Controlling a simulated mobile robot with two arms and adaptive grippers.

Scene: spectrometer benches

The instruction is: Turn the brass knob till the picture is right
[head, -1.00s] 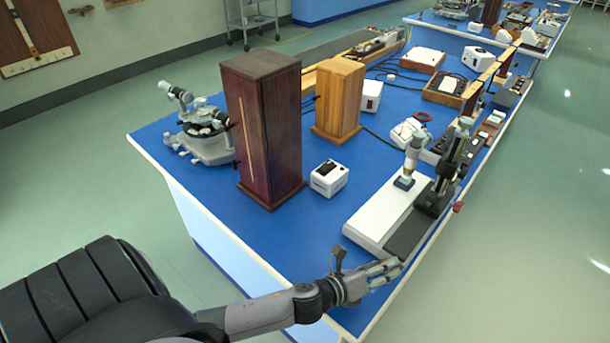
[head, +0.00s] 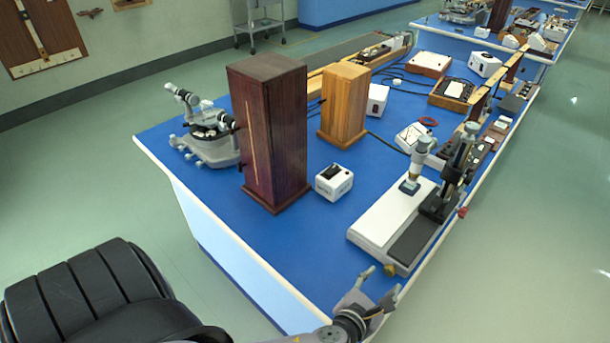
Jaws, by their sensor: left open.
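A small brass knob (head: 390,270) sits at the near end of a white and dark base (head: 380,222) near the front right of the blue bench. A microscope-like instrument (head: 422,158) with a dark post stands on this base. My left gripper (head: 381,281) is just on the near side of the knob, its fingers spread and nothing seen between them. I cannot tell whether a finger touches the knob. My right gripper is not in view. No picture or screen can be made out.
A tall dark wooden box (head: 268,135), a lighter wooden box (head: 343,104) and a small white box (head: 333,182) stand on the blue bench (head: 315,240). A grey instrument (head: 208,135) is at the left. The bench's front middle is clear.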

